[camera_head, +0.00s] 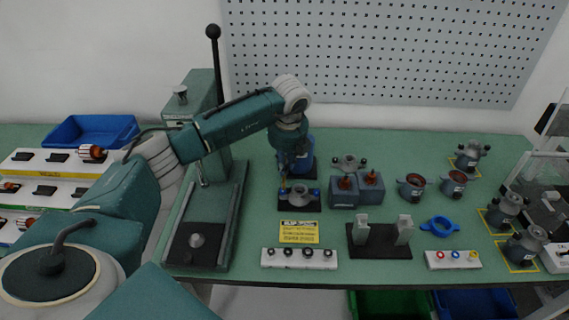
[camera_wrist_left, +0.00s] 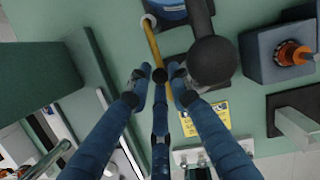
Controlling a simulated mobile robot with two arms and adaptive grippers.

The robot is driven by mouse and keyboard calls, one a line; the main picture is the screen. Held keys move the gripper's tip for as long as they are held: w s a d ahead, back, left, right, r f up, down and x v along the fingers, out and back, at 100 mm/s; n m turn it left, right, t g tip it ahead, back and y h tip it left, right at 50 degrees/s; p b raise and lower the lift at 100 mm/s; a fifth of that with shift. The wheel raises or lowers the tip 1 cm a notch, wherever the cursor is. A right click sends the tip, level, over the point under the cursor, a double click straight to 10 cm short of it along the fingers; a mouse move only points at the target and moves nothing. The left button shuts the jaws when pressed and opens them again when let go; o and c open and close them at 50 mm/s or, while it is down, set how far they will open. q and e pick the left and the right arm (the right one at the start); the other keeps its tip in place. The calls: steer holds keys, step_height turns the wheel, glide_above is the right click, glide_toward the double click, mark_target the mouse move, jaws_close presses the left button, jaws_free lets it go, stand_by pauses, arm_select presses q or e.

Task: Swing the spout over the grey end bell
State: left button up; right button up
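A blue pot (camera_head: 301,153) with a dark base stands behind a black fixture. The yellow spout (camera_wrist_left: 151,40) runs from the pot (camera_wrist_left: 168,9) towards my fingers in the wrist view. A grey end bell (camera_head: 300,199) sits in the black fixture with blue parts at its sides. My left gripper (camera_head: 284,187) points down at the fixture's left side. In the wrist view its fingertips (camera_wrist_left: 160,73) are apart, with the spout's outer end and a small black knob between them. A large dark ball hides part of the area beside them. My right gripper is not in view.
A tall green press (camera_head: 195,110) stands left of the fixture. A yellow label (camera_head: 299,232) and a white strip with dark knobs (camera_head: 299,258) lie in front. Grey-blue blocks (camera_head: 356,190) stand close on the right.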

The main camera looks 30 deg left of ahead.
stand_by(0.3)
arm_select(q)
steer(key=w+d+b, duration=0.1)
steer(key=w+d, duration=0.1)
steer(key=shift+w+d, duration=0.25)
steer(key=shift+w, duration=0.1)
stand_by(0.5)
stand_by(0.3)
steer(key=shift+o, duration=0.9)
